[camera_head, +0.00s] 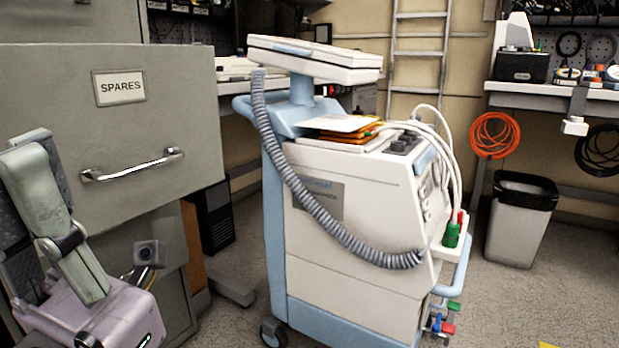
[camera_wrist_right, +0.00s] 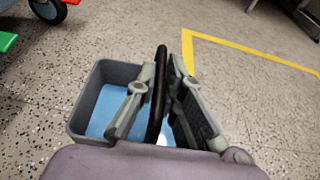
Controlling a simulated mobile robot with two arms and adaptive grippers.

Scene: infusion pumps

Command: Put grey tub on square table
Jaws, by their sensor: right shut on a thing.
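The grey tub (camera_wrist_right: 86,105) shows in the right wrist view, with grey walls, a blue inside and a black handle (camera_wrist_right: 157,95). My right gripper (camera_wrist_right: 158,85) is shut on the handle, one finger on each side of it. The gripper's fingers and body hide part of the tub. The tub and my right gripper are not in the head view. My left gripper (camera_head: 30,150) stands at the left edge of the head view, pointing up in front of the cabinet; its finger gap is unclear. I cannot make out a square table in either view.
A grey cabinet (camera_head: 150,75) with a SPARES drawer stands at left. A wheeled white and blue machine (camera_head: 350,215) with a coiled hose fills the middle. A bin (camera_head: 520,225) and a workbench (camera_head: 560,90) are at right. Yellow tape (camera_wrist_right: 250,53) marks clear speckled floor.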

